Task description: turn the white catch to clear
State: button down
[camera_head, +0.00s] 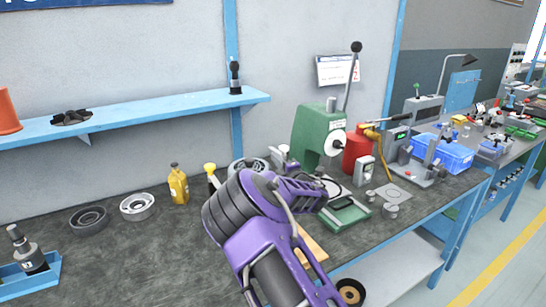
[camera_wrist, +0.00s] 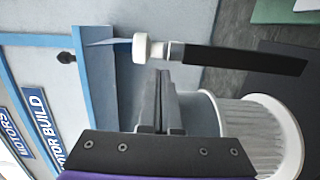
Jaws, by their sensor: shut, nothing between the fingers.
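My gripper (camera_wrist: 162,100) is shut and empty in the wrist view, its two dark fingers together. A white rounded piece (camera_wrist: 141,48) on a metal collar with a long black bar shows just beyond the fingertips. It looks like the white catch, but I cannot be sure. The fingertips appear close to its collar; I cannot tell whether they touch. A white ribbed round body (camera_wrist: 262,135) lies beside the fingers, to the right. In the head view my purple arm covers the middle of the bench and hides the fingertips; I cannot make out the catch there.
A green press (camera_head: 312,135) with a tall lever stands behind my arm, beside a red cylinder (camera_head: 355,152). A yellow bottle (camera_head: 179,185), a pale ring (camera_head: 137,206) and a dark ring (camera_head: 89,219) sit left. A blue shelf (camera_head: 160,109) runs along the wall. The bench's left part has bare room.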

aim_at(270, 149)
jog(key=shift+x, duration=1.45)
jog(key=shift+d, duration=0.1)
jog(key=b, duration=0.1)
jog(key=w+b, duration=0.1)
jog(key=shift+d+f+b, duration=0.15)
jog(key=shift+d+b, duration=0.1)
jog(key=shift+b, duration=0.05)
jog(key=shift+r, duration=0.2)
